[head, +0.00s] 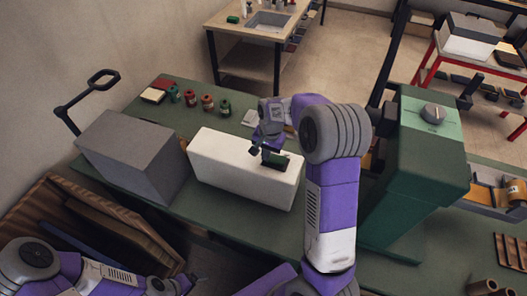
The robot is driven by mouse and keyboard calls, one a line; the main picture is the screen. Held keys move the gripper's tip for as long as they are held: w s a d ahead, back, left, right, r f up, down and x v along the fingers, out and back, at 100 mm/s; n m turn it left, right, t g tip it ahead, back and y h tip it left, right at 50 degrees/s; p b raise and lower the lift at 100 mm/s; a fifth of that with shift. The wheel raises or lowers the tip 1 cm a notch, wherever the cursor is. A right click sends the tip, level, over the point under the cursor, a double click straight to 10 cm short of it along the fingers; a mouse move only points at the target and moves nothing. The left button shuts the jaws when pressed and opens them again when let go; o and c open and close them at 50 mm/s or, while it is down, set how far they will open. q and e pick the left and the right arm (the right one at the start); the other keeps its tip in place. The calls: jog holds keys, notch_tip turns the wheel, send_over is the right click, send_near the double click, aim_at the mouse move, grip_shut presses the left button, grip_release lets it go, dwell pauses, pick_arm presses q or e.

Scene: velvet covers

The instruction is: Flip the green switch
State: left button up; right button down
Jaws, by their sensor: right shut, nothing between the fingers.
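The green switch (278,164) is a small dark green piece on top of the white box (225,163). My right gripper (262,152) is shut and empty, with its fingers pointing down right at the switch's left end. The fingers cover part of the switch, and I cannot tell if they touch it or which way it is set. My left gripper (192,281) is low at the bottom left, away from the switch. It is too small and dark to tell if it is open.
A grey box (133,155) with a handle stands left of the white box on the green bench (160,192). Several small jars (207,102) stand behind. A large green machine with a knob (433,113) stands to the right. A wooden rack (95,225) is at the lower left.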

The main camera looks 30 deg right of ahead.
jog(key=shift+s+d+r, duration=0.1)
jog(key=shift+s+d, duration=0.05)
jog(key=shift+d, duration=0.1)
jog(key=shift+s+d+r, duration=0.25)
jog(key=shift+s+r, duration=0.05)
jog(key=shift+s, duration=0.15)
jog(key=shift+r+p, duration=0.4)
jog(key=shift+p, duration=0.25)
jog(key=r+p, duration=0.3)
jog(key=shift+w+a+r, duration=0.2)
jog(key=shift+w+r, duration=0.05)
jog(key=shift+r, duration=0.05)
notch_tip(320, 180, up, 10)
jog(key=w, duration=0.1)
jog(key=shift+w+a+f, duration=0.15)
jog(key=shift+a+f, duration=0.1)
jog(key=shift+a, duration=0.2)
jog(key=shift+f, duration=0.1)
